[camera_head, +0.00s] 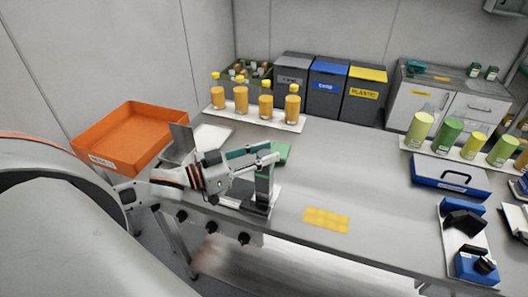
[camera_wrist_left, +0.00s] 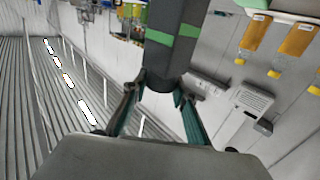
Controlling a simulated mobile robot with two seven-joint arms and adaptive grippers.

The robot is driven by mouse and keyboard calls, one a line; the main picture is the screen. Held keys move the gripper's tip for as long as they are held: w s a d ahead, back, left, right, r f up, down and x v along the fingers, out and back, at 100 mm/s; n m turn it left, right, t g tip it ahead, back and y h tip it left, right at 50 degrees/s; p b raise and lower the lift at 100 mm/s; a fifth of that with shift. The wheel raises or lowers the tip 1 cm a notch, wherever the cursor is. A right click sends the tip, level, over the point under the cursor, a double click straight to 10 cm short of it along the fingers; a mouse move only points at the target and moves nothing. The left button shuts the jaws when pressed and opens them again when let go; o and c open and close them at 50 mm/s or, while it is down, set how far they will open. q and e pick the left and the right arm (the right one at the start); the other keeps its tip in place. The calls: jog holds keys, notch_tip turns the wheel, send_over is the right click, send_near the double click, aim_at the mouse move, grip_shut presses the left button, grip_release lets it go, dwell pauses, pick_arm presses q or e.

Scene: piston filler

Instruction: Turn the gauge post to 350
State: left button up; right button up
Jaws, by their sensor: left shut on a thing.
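In the left wrist view the post (camera_wrist_left: 173,45) is dark grey with green bands and comes down between the fingers. My left gripper (camera_head: 262,167) reaches it from the left, near its upper part. In the left wrist view my left gripper (camera_wrist_left: 158,92) has a finger on each side of the post's end and is shut on it. I cannot read a scale or number on the post. My right gripper is not in view.
An orange tray (camera_head: 128,137) stands at the left, beyond my arm. A row of orange bottles (camera_head: 266,107) stands behind the post. A yellow mat (camera_head: 326,220) lies to its right on clear tabletop. A blue case (camera_head: 451,175) and green bottles stand farther right.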

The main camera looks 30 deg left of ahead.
pick_arm(q)
jog(key=shift+f, duration=0.2)
dwell(0.3)
jog(key=o, duration=1.1)
jog(key=shift+r, duration=0.1)
jog(key=shift+v, duration=5.95)
jog(key=shift+a, duration=0.15)
